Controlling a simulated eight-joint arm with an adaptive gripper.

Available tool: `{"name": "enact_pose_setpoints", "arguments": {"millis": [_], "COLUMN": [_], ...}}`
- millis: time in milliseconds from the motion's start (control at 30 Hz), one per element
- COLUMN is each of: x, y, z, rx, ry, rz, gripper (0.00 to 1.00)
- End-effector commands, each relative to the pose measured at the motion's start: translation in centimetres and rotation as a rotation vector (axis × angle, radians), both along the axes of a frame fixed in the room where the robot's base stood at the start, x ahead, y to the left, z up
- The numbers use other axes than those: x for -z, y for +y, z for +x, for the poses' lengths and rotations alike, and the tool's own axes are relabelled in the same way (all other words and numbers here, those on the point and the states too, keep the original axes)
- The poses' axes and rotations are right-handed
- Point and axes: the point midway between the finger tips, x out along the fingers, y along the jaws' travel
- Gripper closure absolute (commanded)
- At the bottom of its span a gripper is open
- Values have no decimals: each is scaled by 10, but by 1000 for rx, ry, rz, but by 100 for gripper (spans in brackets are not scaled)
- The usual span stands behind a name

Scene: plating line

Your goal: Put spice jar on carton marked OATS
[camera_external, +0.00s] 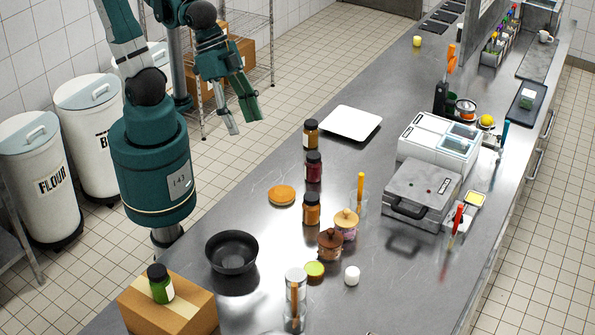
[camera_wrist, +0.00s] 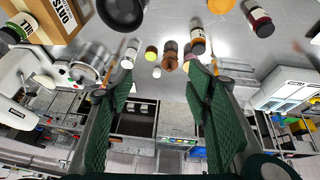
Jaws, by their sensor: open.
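A green spice jar (camera_external: 161,289) with a black lid and white label stands upright on top of a brown cardboard carton (camera_external: 195,316) at the near left end of the counter. In the wrist view the carton's side (camera_wrist: 47,20) reads OATS, and the jar (camera_wrist: 19,27) shows beside that lettering, its label partly legible. My gripper (camera_external: 245,124) is open and empty, held high left of the counter, well away from the jar and carton. Its two green fingers (camera_wrist: 162,82) are spread apart in the wrist view.
Several other black-lidded jars, including an orange one (camera_external: 311,211) and a dark red one (camera_external: 314,168), stand mid-counter. A black bowl (camera_external: 232,252) sits near the carton. A white board (camera_external: 351,123) lies farther back. A grey press (camera_external: 422,187) stands right.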

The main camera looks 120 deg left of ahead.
Motion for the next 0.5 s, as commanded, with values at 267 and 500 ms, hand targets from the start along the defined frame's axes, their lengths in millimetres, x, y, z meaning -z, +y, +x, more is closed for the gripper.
{"name": "enact_pose_setpoints", "arguments": {"millis": [267, 500], "x": [11, 20], "y": [48, 75], "z": [-33, -53], "rx": [-2, 2], "ry": [-79, -130], "rz": [44, 83], "gripper": [51, 51]}}
